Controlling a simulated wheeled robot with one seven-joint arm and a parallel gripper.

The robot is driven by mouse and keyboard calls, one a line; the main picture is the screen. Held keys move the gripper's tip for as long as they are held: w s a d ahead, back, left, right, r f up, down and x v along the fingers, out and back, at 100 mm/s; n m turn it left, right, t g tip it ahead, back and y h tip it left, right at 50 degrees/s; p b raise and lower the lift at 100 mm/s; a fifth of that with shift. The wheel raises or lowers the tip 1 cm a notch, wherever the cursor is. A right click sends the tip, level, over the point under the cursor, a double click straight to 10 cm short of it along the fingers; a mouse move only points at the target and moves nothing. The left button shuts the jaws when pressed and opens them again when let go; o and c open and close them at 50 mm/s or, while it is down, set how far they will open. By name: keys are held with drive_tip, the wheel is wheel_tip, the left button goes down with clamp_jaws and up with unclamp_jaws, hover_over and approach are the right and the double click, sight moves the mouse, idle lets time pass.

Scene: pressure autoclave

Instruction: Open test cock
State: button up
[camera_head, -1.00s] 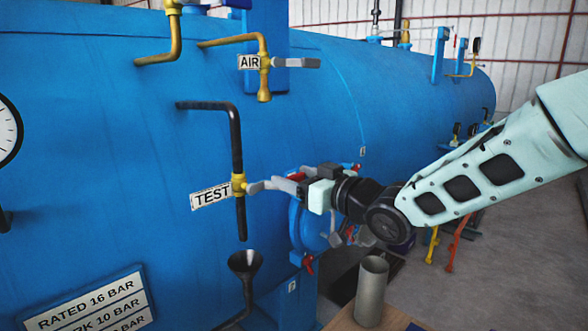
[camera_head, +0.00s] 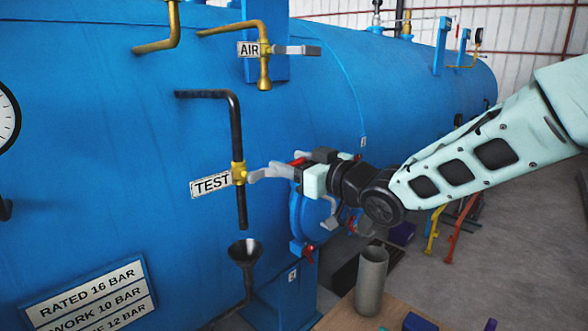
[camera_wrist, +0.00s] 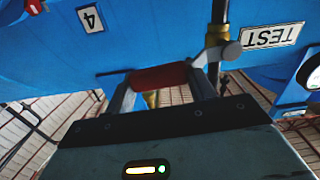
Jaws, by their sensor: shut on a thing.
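The test cock (camera_head: 238,173) is a brass valve on a black vertical pipe, with a white TEST label (camera_head: 211,183) to its left. Its grey lever (camera_head: 268,172) extends to the right, close to horizontal and slightly raised at the far end. My gripper (camera_head: 298,170) is at the lever's outer end. In the wrist view, the lever's red grip (camera_wrist: 160,77) lies between the two fingers, and my gripper (camera_wrist: 163,88) is shut on it. The TEST label (camera_wrist: 268,36) shows upside down there. The fingertips are partly hidden in the head view.
A black funnel (camera_head: 245,252) is below the test pipe. The AIR valve (camera_head: 264,50) is above, its lever pointing right. A grey cylindrical cup (camera_head: 371,281) stands on a wooden surface (camera_head: 343,318) at lower right. The blue autoclave (camera_head: 110,130) fills the left.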

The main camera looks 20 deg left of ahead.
sight(289, 163)
drive_tip(key=r+n+b, duration=0.1)
drive_tip(key=n+b, duration=0.1)
drive_tip(key=b, duration=0.1)
drive_tip(key=shift+s+a+r, duration=0.1)
drive_tip(key=shift+s, duration=0.1)
drive_tip(key=r+n+b, duration=0.1)
drive_tip(key=s+n+b, duration=0.1)
drive_tip(key=n+b, duration=0.1)
drive_tip(key=shift+a+r, duration=0.15)
drive_tip(key=shift+r, duration=0.25)
drive_tip(key=n+b, duration=0.1)
drive_tip(key=s+r+n+b, duration=0.1)
drive_tip(key=b, duration=0.1)
drive_tip(key=shift+s+a+r+n, duration=0.1)
drive_tip(key=shift+a+r+n, duration=0.15)
drive_tip(key=shift+n, duration=0.05)
drive_tip(key=s+a+r+n+b, duration=0.2)
drive_tip(key=s+n+b, duration=0.4)
drive_tip(key=n+b, duration=0.2)
drive_tip(key=shift+a+r+n, duration=0.25)
drive_tip(key=shift+a+n, duration=0.05)
drive_tip(key=shift+n, duration=0.6)
drive_tip(key=shift+s, duration=0.1)
drive_tip(key=o, duration=1.1)
